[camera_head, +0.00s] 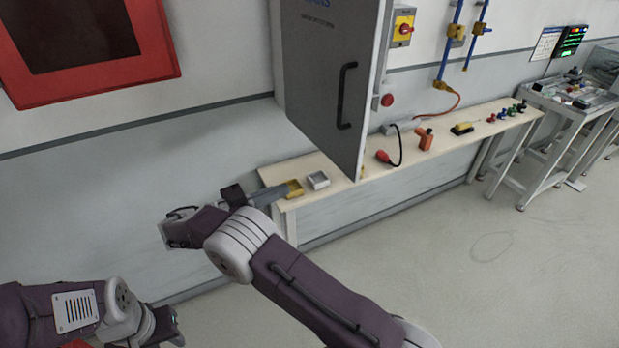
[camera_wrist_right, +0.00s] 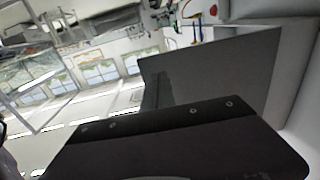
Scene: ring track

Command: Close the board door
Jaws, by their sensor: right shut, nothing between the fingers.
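The board door (camera_head: 335,75) is a tall grey panel with a black bar handle (camera_head: 346,95). It stands open, sticking out from the wall cabinet above the long bench. In the right wrist view a dark grey panel (camera_wrist_right: 225,75), which looks like the door, stands beyond the gripper. My right gripper (camera_head: 280,191) is shut and empty, pointing right, below and left of the door in the head view. Whether it touches the door cannot be told. My left arm's end (camera_head: 163,326) is low at the left; its fingers do not show clearly.
A red-framed panel (camera_head: 150,45) hangs at the upper left. The floor (camera_head: 480,265) at the right is clear.

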